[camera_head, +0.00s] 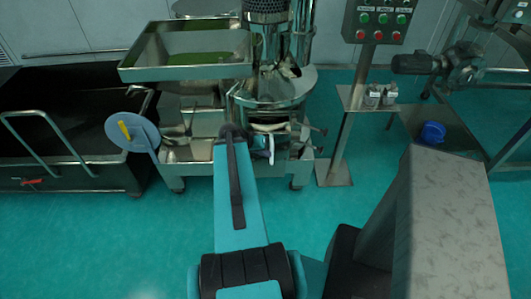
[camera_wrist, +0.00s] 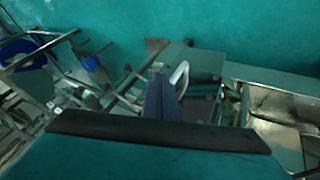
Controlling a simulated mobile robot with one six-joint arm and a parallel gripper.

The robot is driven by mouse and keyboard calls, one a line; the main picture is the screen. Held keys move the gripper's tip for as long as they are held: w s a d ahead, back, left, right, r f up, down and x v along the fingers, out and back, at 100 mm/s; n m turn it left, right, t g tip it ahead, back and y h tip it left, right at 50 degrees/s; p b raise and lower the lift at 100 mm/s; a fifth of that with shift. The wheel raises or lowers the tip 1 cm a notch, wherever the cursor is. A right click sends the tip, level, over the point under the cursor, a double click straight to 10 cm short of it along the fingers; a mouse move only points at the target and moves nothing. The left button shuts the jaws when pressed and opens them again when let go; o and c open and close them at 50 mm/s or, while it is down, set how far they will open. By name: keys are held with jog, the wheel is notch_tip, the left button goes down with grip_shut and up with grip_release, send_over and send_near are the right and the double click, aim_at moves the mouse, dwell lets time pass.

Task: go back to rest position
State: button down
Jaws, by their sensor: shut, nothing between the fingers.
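My gripper (camera_wrist: 163,92) shows in the wrist view as two dark blue fingers side by side, shut with nothing seen between them. A pale curved metal piece shows just beside the fingertips; I cannot tell whether it touches them. In the head view my teal arm reaches forward to the front of the vibrating sieve machine (camera_head: 268,92). The gripper itself is mostly hidden there behind the arm's end.
A steel hopper tray (camera_head: 185,73) stands at the machine's upper left. A dark cart (camera_head: 75,95) with a rail is at left. The control panel (camera_head: 380,22) stands on a post at right. A blue cup (camera_head: 432,132) sits on a side table. Teal floor is open in front.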

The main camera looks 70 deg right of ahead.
dwell(0.5)
jog(key=w+a+f+n+t+b, duration=0.1)
jog(key=w+a+f+n, duration=0.4)
jog(key=w+a, duration=0.65)
jog(key=w+a+f+n+t+y+b, duration=0.1)
jog(key=w+a+f, duration=0.35)
jog(key=a, duration=0.25)
jog(key=w+a+f+n, duration=0.1)
jog(key=w+a+f, duration=0.2)
jog(key=a+f, duration=0.4)
jog(key=s+a+f+n+y, duration=0.1)
jog(key=a+f+n, duration=0.15)
jog(key=a, duration=0.55)
jog(key=s+a+f+n+y, duration=0.1)
jog(key=a+f, duration=0.3)
jog(key=a, duration=0.4)
jog(key=s+a+f+n+g+y, duration=0.1)
jog(key=s+a+f+n, duration=0.1)
jog(key=s+a, duration=0.3)
jog(key=s+a+f+n+g+y+b, duration=0.1)
jog(key=s+a, duration=0.4)
jog(key=a, duration=0.5)
jog(key=shift+f+n+g+y, duration=0.55)
jog(key=shift+n+g, duration=0.25)
jog(key=shift+n, duration=0.45)
